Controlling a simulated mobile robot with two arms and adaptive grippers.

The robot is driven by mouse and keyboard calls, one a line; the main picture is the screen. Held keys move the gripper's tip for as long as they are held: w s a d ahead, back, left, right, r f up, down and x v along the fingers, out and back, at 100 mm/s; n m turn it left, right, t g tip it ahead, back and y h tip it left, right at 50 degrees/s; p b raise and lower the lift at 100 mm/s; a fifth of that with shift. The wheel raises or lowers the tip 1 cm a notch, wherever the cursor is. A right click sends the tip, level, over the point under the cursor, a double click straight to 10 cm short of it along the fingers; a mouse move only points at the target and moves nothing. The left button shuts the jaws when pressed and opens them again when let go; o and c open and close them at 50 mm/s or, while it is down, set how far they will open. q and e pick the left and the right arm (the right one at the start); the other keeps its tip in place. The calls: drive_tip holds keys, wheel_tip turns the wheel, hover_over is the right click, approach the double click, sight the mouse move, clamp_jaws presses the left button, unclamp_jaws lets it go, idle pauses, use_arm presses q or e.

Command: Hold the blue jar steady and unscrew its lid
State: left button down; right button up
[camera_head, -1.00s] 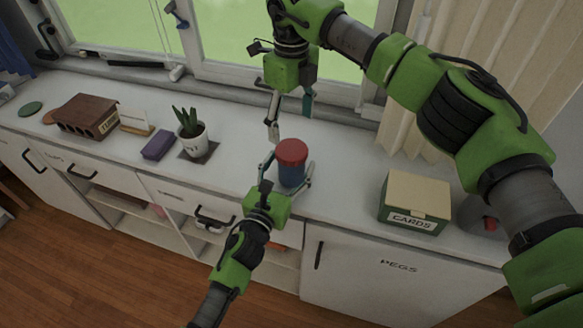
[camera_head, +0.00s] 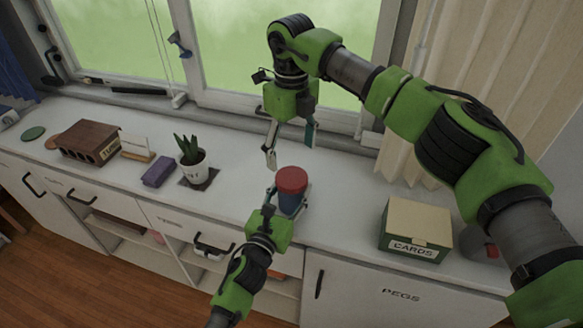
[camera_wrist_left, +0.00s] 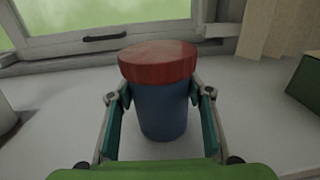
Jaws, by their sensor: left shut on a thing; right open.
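The blue jar (camera_head: 291,203) stands upright on the white counter with its red lid (camera_head: 291,180) on top. My left gripper (camera_head: 288,200) is shut on the jar's body, a finger on each side. In the left wrist view the jar (camera_wrist_left: 160,110) sits between the fingers, below the wide red lid (camera_wrist_left: 157,62). My right gripper (camera_head: 289,158) is open and empty, pointing down above and slightly behind the lid, apart from it.
A green cards box (camera_head: 415,229) stands to the right on the counter (camera_head: 340,210). A potted plant (camera_head: 193,163), a purple block (camera_head: 158,171) and a brown box (camera_head: 88,144) stand to the left. The window is behind.

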sight(291, 177)
drive_tip(key=m, duration=2.5)
drive_tip(key=shift+m, duration=0.4)
drive_tip(key=m, duration=0.3)
drive_tip(key=shift+m, duration=0.4)
drive_tip(key=shift+f, duration=4)
